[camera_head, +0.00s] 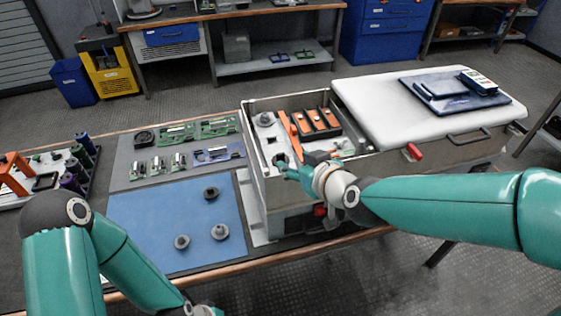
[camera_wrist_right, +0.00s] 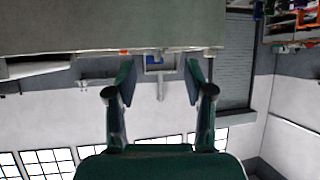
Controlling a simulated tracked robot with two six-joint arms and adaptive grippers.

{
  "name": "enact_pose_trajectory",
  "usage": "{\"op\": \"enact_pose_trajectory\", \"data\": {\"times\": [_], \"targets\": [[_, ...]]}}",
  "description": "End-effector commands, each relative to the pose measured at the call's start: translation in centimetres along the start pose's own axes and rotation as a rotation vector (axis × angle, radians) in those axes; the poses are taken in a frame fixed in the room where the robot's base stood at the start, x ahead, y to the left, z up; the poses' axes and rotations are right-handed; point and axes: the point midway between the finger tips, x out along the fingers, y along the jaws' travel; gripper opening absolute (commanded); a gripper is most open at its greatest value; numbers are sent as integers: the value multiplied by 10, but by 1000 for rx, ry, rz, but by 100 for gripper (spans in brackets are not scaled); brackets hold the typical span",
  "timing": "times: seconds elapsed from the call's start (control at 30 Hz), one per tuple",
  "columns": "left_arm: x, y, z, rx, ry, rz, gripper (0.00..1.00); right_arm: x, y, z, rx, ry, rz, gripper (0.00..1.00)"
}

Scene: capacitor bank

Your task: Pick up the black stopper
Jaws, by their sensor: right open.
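A dark, near-black stopper (camera_head: 211,193) stands on the blue mat (camera_head: 140,220) in the head view. Two grey stoppers, one at the front left (camera_head: 182,241) and one at the front right (camera_head: 220,231), stand nearer on the same mat. My right gripper (camera_head: 286,169) is over the left part of the open metal box (camera_head: 255,182), right of the mat and apart from the dark stopper. Its fingers are open and empty in the right wrist view (camera_wrist_right: 158,85). A small dark round thing (camera_head: 280,158) shows beside the fingertips, partly hidden.
The box holds a grey stopper (camera_head: 265,119) and orange-and-black parts (camera_head: 316,121). Its white lid (camera_head: 385,105) lies to the right. Green circuit boards (camera_head: 178,135) lie behind the mat. A tray of dark cylinders (camera_head: 78,165) is at the left.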

Motion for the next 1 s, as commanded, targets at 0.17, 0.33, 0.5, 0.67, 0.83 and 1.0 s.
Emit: {"op": "enact_pose_trajectory", "data": {"times": [0.17, 0.33, 0.5, 0.67, 0.83, 1.0], "targets": [[0, 0, 0, 0, 0, 0, 40, 12, 0, 0, 1, 1, 1, 53], [-3, 1, 0, 0, 0, 0, 40, 26, -1, -2, 0, -2, 0, 53], [-7, 3, 0, 0, 0, 0, 40, 50, -2, -4, 0, -2, 1, 53], [-8, 3, 0, 0, 0, 0, 40, 63, -1, -4, 2, -1, 1, 53], [-8, 3, 0, 0, 0, 0, 40, 64, -1, -4, 1, 1, 1, 53], [-8, 3, 0, 0, 0, 0, 40, 64, -1, -4, 1, 1, 1, 33]]}}
